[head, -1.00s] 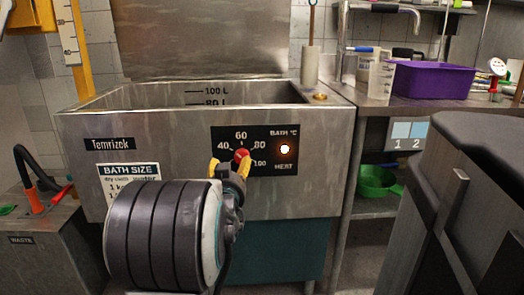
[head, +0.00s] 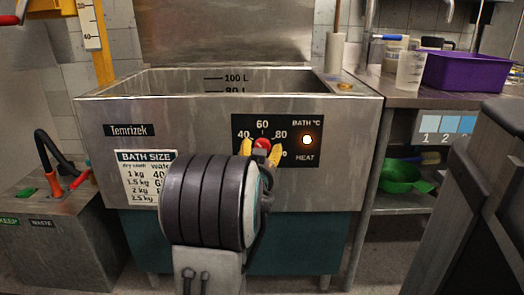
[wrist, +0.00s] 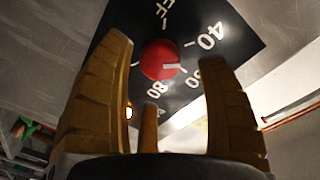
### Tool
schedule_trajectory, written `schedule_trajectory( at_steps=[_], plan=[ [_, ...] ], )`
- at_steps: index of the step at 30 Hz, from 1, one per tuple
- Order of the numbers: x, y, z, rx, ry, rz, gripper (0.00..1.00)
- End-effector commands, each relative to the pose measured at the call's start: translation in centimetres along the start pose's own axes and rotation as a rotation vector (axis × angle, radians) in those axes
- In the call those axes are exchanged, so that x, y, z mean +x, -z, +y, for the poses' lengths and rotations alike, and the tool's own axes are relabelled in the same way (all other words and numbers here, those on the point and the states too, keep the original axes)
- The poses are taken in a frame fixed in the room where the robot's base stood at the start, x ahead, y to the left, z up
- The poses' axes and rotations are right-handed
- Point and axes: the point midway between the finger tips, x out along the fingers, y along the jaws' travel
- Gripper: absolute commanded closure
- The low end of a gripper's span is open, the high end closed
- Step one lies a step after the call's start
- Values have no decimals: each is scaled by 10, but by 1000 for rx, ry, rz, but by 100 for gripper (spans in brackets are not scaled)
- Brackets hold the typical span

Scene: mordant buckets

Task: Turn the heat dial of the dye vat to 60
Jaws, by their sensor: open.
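The dye vat (head: 240,185) is a grey metal tub with a black heat panel (head: 293,152) on its front. The round red heat dial (head: 262,144) sits below the 60 in the head view. In the wrist view the dial (wrist: 159,60) carries a white mark pointing toward a partly hidden number between 40 and 80, seemingly 60. My gripper (head: 261,151) is open, its yellow fingers on either side of the dial. In the wrist view, my gripper (wrist: 166,55) shows a gap between each finger and the dial; I cannot tell whether the fingertips reach its depth.
A bath size sign (head: 146,177) is left of my arm. A waste bin (head: 60,240) stands at left. At right, a bench holds a purple bin (head: 467,72), with a green bowl (head: 399,174) on the shelf below.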

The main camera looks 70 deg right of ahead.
Motion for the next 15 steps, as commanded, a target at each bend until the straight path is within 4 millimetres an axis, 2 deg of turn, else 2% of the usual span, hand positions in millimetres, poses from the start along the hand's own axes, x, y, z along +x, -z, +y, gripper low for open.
schedule_trajectory(
  at_steps=[6, 15],
  plan=[
    [21, 0, 0, -1, 0, 0, 32],
    [32, 0, 0, -1, 0, 0, 32]
  ],
)
